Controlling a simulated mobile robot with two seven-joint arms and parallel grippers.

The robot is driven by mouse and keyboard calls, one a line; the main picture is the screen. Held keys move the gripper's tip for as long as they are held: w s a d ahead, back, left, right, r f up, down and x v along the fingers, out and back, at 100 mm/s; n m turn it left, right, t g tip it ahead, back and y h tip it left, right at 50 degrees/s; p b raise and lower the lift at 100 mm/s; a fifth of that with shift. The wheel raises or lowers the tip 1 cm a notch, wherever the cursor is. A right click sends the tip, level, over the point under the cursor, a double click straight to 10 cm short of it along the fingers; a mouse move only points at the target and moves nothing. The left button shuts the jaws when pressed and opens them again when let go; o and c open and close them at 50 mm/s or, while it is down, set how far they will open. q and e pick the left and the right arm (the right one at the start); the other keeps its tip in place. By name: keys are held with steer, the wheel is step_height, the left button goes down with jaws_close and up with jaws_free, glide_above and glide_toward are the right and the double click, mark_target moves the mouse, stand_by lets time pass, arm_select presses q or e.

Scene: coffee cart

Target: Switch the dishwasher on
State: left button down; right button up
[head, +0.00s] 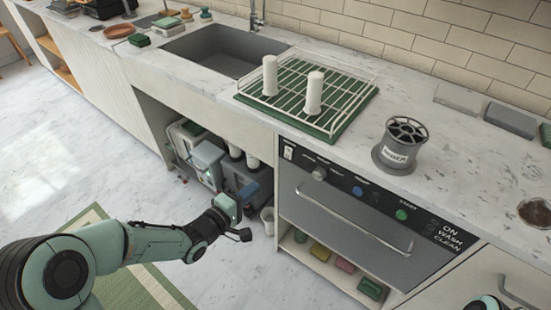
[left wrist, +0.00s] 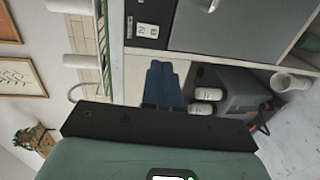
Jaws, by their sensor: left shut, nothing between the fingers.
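The dishwasher (head: 345,225) is built in under the counter, with a grey door, a bar handle and a dark control panel. The panel has a small white switch (head: 288,152) at its left end, then a grey knob (head: 319,173), a blue button (head: 358,191) and a green button (head: 402,214) marked START. My left gripper (head: 250,189) is low, left of the dishwasher, before the open space under the sink, apart from the panel. In the left wrist view its blue fingers (left wrist: 162,86) are together and empty, and the white switch (left wrist: 148,30) lies beyond their tips. My right gripper is not visible.
Grey containers and white bottles (head: 236,152) fill the space under the sink; a white cup (head: 267,221) stands on the floor. A dish rack (head: 338,121) and a knock-box (head: 399,155) stand on the counter. A low shelf holds coloured sponges (head: 345,265).

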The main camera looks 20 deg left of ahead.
arm_select(q)
steer(key=shift+r, duration=0.4)
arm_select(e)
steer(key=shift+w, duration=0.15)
arm_select(q)
steer(key=b, duration=0.4)
glide_toward(287, 157)
steer(key=x, duration=0.5)
steer(key=shift+w+d+f, duration=0.1)
steer(key=shift+w+d, duration=0.05)
steer(key=shift+w, duration=0.05)
steer(key=shift+w+d, duration=0.1)
steer(key=shift+w, duration=0.3)
steer(key=shift+w+d, duration=0.15)
steer(key=shift+w, duration=0.15)
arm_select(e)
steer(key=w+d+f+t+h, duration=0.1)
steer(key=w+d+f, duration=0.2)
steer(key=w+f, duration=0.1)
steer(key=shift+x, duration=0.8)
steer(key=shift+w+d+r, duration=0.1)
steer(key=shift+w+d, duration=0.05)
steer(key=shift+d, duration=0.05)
